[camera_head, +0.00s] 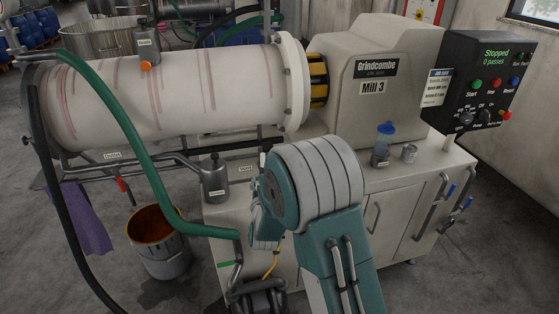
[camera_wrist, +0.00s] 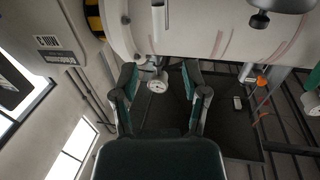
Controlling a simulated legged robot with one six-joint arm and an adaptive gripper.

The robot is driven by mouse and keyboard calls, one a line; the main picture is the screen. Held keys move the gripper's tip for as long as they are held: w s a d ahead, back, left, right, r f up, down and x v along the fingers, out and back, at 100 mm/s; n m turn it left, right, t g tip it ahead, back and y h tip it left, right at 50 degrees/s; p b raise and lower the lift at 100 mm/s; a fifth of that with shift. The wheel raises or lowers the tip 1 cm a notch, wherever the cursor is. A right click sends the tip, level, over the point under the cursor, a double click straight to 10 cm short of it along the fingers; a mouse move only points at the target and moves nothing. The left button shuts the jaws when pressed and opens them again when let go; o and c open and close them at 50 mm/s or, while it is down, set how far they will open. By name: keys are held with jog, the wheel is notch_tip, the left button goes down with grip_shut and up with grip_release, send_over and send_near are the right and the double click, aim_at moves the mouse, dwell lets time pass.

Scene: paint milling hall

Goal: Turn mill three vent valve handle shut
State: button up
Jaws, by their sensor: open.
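Mill 3 (camera_head: 378,66) has a long white drum (camera_head: 180,90) in the head view. On top of the drum, an orange valve handle (camera_head: 146,66) sits below a small labelled pot; its label is too small to read. A similar orange handle (camera_wrist: 262,79) shows at the right of the wrist view. A red handle (camera_head: 121,184) hangs near the "Outlet" label under the drum. I cannot tell for certain which one is the vent valve. My gripper (camera_wrist: 158,72) is open and empty. A round gauge (camera_wrist: 157,84) appears between its fingers, beyond them. My arm hides the gripper in the head view.
A green hose (camera_head: 130,135) runs down past the drum to the lower pipework. A control box (camera_head: 490,82) at right reads "Stopped". An orange-stained bucket (camera_head: 160,248) stands on the floor at left.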

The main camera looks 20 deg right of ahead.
jog(key=w, duration=0.3)
jog(key=w+d, duration=0.1)
jog(key=w, duration=0.3)
jog(key=w+d, duration=0.1)
jog(key=w, duration=0.2)
jog(key=shift+w, duration=0.3)
jog(key=shift+d, duration=0.1)
grip_shut()
